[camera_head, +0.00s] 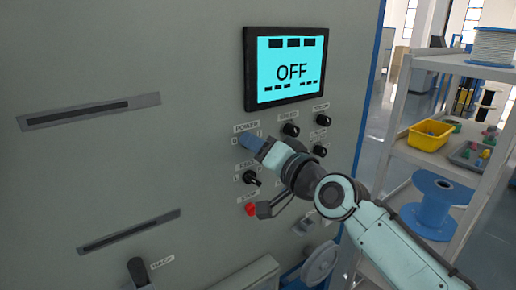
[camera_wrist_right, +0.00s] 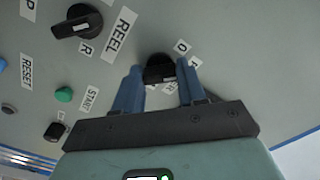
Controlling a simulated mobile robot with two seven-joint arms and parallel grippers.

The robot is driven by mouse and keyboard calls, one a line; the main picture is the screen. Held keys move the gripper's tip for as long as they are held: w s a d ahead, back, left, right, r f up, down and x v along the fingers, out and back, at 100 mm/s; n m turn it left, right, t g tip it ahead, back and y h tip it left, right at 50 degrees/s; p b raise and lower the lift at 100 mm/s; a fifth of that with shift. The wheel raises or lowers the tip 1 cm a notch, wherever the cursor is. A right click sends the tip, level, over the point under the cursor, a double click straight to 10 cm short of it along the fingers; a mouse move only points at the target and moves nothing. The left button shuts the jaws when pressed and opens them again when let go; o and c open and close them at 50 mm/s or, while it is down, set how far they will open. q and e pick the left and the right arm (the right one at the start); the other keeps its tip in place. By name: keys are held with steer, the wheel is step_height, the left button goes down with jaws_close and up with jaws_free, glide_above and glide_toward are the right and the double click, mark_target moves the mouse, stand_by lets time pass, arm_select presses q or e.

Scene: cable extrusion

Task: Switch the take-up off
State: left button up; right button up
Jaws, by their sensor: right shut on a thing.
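The take-up cabinet (camera_head: 200,60) has a screen (camera_head: 290,68) that reads OFF in black on cyan. Below it is the POWER label (camera_head: 247,127), with 0 at the left. My right gripper (camera_head: 248,141) is at the panel under this label, its blue fingers hiding the POWER knob in the head view. In the right wrist view, the black POWER knob (camera_wrist_right: 159,66) is between the two fingers of the gripper (camera_wrist_right: 158,82), which is shut on it. The knob's exact angle is hard to tell. My left gripper is out of view.
Other black knobs (camera_head: 290,130) sit to the right of the gripper, and the REEL knob (camera_wrist_right: 77,22) is close by. A red button (camera_head: 250,209) is below. A shelf rack (camera_head: 411,155) with a yellow bin (camera_head: 428,139) and blue spool (camera_head: 435,200) stands at the right.

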stand_by(0.4)
steer(key=o, duration=1.1)
steer(key=shift+c, duration=0.2)
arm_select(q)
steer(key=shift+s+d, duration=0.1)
arm_select(e)
steer(key=shift+s+d, duration=0.1)
